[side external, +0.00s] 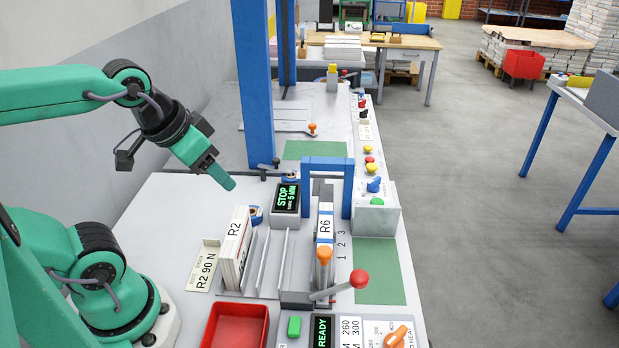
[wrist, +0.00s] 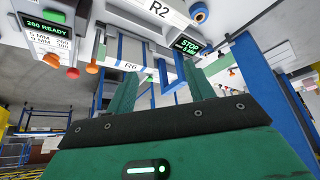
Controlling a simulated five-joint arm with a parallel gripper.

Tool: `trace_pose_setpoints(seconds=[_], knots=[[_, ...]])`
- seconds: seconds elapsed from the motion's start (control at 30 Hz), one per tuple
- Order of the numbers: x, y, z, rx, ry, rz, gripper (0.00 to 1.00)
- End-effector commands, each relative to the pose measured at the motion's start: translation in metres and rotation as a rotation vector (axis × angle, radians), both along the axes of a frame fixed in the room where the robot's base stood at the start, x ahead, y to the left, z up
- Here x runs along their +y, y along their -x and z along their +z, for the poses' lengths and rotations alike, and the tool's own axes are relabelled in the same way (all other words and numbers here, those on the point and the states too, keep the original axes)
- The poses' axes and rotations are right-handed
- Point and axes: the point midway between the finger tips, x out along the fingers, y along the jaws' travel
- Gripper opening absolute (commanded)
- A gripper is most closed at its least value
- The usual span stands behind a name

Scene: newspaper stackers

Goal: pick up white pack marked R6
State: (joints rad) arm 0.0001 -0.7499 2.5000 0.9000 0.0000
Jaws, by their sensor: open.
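The white pack marked R6 (side external: 325,223) stands upright in a narrow holder under a blue arch (side external: 327,163), right of centre in the side view. An orange knob hides part of its lower front. In the wrist view, its R6 label (wrist: 130,66) shows beyond my fingers, at an angle. My gripper (side external: 229,184) is open and empty, above and to the left of the R6 pack, clear of it. Its green fingers also show in the wrist view. A white pack marked R2 (side external: 234,245) stands in the rack below my gripper, left of R6.
Thin metal dividers (side external: 272,262) stand between R2 and R6. A black STOP display (side external: 286,197) sits behind them. A red-knobbed lever (side external: 358,279) crosses in front of R6. A red tray (side external: 236,325) is at the front. A blue post (side external: 256,85) rises behind.

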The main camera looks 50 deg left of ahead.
Motion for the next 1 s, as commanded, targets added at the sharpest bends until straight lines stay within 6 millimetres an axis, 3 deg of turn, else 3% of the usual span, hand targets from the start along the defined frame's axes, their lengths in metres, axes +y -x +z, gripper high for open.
trace_pose_setpoints(seconds=[0.47, 1.0], knots=[[-0.003, -0.008, 0.0, 0.023, 0.02, 0.028, 0.53], [-0.032, -0.072, -0.02, 0.203, 0.146, 0.276, 0.53]])
